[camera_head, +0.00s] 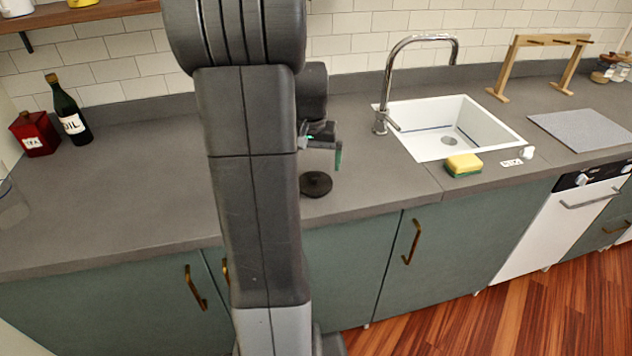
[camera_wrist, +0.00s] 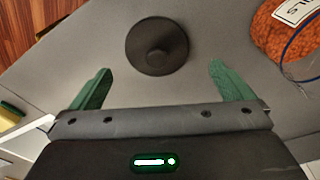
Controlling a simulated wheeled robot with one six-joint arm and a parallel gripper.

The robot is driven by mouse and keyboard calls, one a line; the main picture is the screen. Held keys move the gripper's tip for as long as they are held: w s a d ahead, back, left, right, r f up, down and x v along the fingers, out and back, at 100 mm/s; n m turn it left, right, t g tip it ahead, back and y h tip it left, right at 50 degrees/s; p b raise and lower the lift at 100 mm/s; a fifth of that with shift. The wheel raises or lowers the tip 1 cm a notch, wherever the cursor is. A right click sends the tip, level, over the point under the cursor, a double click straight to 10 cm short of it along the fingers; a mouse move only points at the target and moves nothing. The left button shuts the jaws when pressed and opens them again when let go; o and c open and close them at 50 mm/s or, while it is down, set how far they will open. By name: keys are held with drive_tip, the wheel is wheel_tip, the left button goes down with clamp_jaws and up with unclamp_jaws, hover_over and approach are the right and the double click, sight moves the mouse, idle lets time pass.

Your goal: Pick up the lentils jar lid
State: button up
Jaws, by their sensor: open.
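The dark round lid (camera_head: 316,183) with a raised knob lies on the grey counter near its front edge. In the wrist view the lid (camera_wrist: 157,46) lies just beyond the fingertips and between their lines. My gripper (camera_head: 322,155) is above the counter, close over the lid in the head view. In the wrist view its green fingers (camera_wrist: 160,70) are spread apart with nothing between them. The lentils jar (camera_wrist: 285,35), with orange contents and a partly seen label, stands at the upper right of the wrist view. My arm hides it in the head view.
A white sink (camera_head: 450,125) with a tall faucet (camera_head: 400,70) lies to the right. A yellow-green sponge (camera_head: 463,165) sits by its front edge. The counter (camera_head: 110,190) left of my arm is mostly clear.

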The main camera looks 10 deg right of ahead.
sight(315, 175)
drive_tip(key=shift+w+d+f, duration=0.1)
drive_tip(key=shift+w+f, duration=0.05)
drive_tip(key=shift+f, duration=0.75)
drive_tip(key=shift+w+d+f+p, duration=0.15)
drive_tip(key=shift+f, duration=0.95)
drive_tip(key=shift+w+d+f+p, duration=0.1)
drive_tip(key=shift+d+f+p, duration=0.05)
drive_tip(key=shift+f, duration=0.9)
